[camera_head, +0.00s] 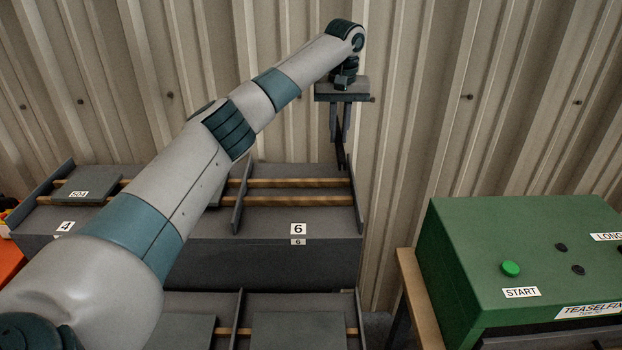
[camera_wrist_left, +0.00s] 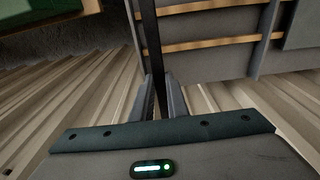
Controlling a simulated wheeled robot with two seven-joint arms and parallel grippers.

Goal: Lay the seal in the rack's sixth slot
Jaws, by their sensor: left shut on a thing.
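My left gripper (camera_head: 341,133) is shut on a thin dark piece, the seal (camera_head: 340,158), which hangs below the fingers and looks edge-on. In the left wrist view, the seal (camera_wrist_left: 151,40) shows as a dark strip between the fingers (camera_wrist_left: 161,95). The gripper is above the right end of the rack (camera_head: 262,218), near its back. The rack's sixth slot (camera_head: 290,200), labelled 6, has two wooden rails and dark dividers, and its visible part is empty. The seal's lower end appears close to the slot's right divider; I cannot tell whether they touch. My right gripper is out of view.
A grey panel (camera_head: 88,189) lies in slot 4. My left arm hides the part between. Panels (camera_head: 298,331) lie in the lower tier. A green machine (camera_head: 520,250) with a START button stands at the right. A corrugated wall (camera_head: 500,110) is behind.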

